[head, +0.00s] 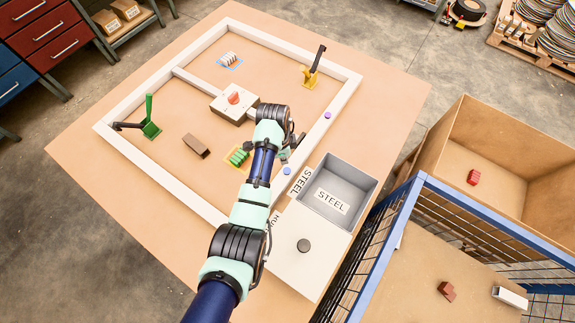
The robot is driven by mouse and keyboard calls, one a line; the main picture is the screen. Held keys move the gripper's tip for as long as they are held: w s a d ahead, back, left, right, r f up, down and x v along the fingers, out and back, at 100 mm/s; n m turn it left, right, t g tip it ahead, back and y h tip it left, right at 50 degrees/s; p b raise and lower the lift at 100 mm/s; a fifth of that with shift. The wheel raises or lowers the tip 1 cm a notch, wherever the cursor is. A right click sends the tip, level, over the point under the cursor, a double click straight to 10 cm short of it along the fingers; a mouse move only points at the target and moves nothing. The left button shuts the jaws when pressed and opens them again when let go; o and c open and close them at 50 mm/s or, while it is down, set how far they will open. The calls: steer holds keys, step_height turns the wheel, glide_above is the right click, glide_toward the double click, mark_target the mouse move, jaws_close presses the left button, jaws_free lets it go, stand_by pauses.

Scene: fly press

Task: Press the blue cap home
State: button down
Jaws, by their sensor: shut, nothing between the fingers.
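My gripper (284,156) shows in the head view as small dark fingers below the wrist, near the right rail of the white frame. It is shut and appears to hold nothing; the arm partly hides it. A small blue disc (287,171) sits on the frame rail just below the gripper. A second, more purple disc (327,115) sits farther up the same rail. I cannot tell whether either is the cap. A white block with a red top (234,98) stands inside the frame. No clear fly press is identifiable.
A grey STEEL bin (363,179), a white plate (290,268) and a blue-railed cage (440,192) are to the right.

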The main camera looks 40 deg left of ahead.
mark_target(287, 171)
steer(key=f+b, duration=0.4)
steer(key=b, duration=0.1)
steer(key=f+b, duration=0.2)
steer(key=f, duration=0.1)
steer(key=shift+w+d, duration=0.25)
steer(key=shift+w, duration=0.05)
steer(key=shift+r, duration=0.1)
steer(key=shift+f+b, duration=0.6)
steer(key=shift+f, duration=0.2)
steer(key=s+a+r+p, duration=0.1)
steer(key=p, duration=0.1)
steer(key=s+p, duration=0.1)
steer(key=shift+s+a+r+p, duration=0.15)
steer(key=shift+a+r+p, duration=0.2)
steer(key=shift+p, duration=0.05)
steer(key=shift+s+a+f, duration=0.1)
steer(key=shift+s+f, duration=0.05)
steer(key=shift+f, duration=0.15)
